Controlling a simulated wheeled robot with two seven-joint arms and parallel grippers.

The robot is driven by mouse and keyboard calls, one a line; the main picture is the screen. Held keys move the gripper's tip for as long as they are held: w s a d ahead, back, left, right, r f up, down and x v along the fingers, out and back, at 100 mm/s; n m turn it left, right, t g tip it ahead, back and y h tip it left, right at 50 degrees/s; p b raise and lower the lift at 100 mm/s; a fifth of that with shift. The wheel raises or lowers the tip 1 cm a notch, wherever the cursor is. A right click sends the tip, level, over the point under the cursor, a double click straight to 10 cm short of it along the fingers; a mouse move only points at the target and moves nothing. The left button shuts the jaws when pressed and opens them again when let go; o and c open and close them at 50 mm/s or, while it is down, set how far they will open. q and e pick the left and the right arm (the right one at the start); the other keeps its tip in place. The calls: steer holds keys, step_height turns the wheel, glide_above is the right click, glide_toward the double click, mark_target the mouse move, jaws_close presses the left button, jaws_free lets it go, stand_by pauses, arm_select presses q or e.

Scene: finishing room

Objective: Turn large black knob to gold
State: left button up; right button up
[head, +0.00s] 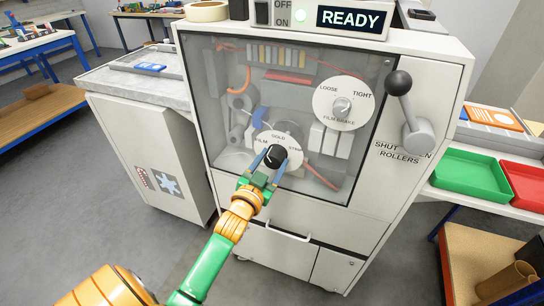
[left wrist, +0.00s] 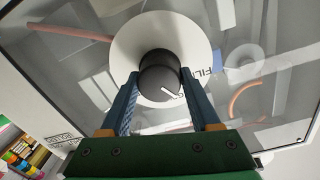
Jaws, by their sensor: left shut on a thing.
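The large black knob (head: 275,154) sits on a white round dial low on the machine's clear front panel. The dial (head: 291,135) reads GOLD at its top, FILM at the left and a partly covered word at the right. My left gripper (head: 271,163) is shut on the knob, one blue finger on each side. In the left wrist view the knob (left wrist: 159,78) sits between the fingertips (left wrist: 159,73). Its short white mark slants toward the lower right there, on the side of the FILM lettering. My right gripper is not in view.
A film brake dial (head: 343,104) is at the upper right of the panel. A roller lever with a black ball (head: 399,84) sticks out at the machine's right. A lit READY display (head: 350,19) is on top. Green (head: 466,176) and red trays stand at the right.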

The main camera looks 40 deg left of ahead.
arm_select(q)
steer(key=m+p, duration=0.1)
steer(key=m, duration=0.2)
steer(key=shift+m+p, duration=0.45)
steer(key=shift+m, duration=1.05)
steer(key=o, duration=1.4)
steer(key=shift+c, duration=0.2)
steer(key=v, duration=0.7)
steer(key=shift+b, duration=0.4)
